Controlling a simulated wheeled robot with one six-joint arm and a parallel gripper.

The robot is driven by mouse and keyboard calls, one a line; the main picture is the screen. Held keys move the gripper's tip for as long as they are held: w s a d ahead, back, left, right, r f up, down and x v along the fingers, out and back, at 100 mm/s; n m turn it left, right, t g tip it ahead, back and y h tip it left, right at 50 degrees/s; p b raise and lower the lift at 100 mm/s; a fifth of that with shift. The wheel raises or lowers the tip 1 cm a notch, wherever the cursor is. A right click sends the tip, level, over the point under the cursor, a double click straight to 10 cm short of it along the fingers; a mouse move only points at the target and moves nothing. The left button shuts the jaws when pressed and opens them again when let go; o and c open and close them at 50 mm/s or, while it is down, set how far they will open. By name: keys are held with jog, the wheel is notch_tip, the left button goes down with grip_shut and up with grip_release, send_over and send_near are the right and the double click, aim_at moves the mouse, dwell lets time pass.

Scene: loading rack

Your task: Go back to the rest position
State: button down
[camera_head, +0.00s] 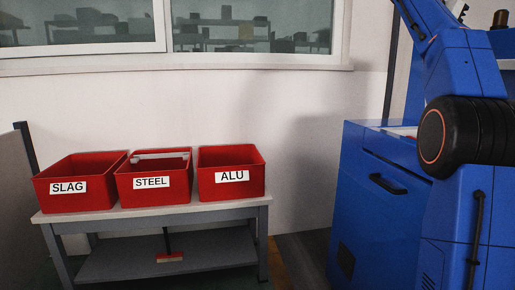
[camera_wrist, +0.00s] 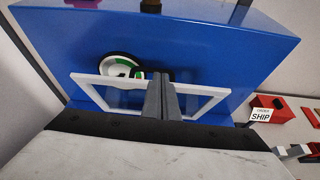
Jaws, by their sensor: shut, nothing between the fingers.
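My gripper (camera_wrist: 160,98) shows in the wrist view with its two grey fingers together and nothing between them. The fingers point towards a blue housing (camera_wrist: 215,35) with a white-framed panel (camera_wrist: 90,92) on or in front of it; I cannot tell whether they touch it. In the head view my blue arm with a black round joint fills the right side, and my gripper is out of that picture.
Red bins marked SLAG (camera_head: 68,187), STEEL (camera_head: 151,182) and ALU (camera_head: 232,176) stand on a bench (camera_head: 160,214) at left. A blue cabinet (camera_head: 372,215) stands at right. A red box with a SHIP label (camera_wrist: 262,115) shows in the wrist view.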

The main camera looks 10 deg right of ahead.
jog(key=s+a+f+m+t+y, duration=0.2)
jog(key=s+a+f+m+y, duration=0.2)
jog(key=a+f, duration=0.8)
jog(key=s+a+f+m+t+y, duration=0.2)
jog(key=s+a+f+m+y, duration=0.15)
jog(key=a+f, duration=0.8)
jog(key=s+a+f+m+y, duration=0.2)
jog(key=s+a+f, duration=0.4)
jog(key=f, duration=0.6)
jog(key=s+a+f+m+y, duration=0.2)
jog(key=s+a+f+m, duration=0.3)
jog(key=s+f, duration=0.5)
jog(key=s+a+f+m+y, duration=0.2)
jog(key=s+a+f+m, duration=0.2)
jog(key=s+a+f, duration=0.4)
notch_tip(320, 180, down, 7)
jog(key=shift+s+a+r, duration=0.1)
jog(key=shift+s+a, duration=0.1)
jog(key=shift+a, duration=0.25)
jog(key=shift+w, duration=0.1)
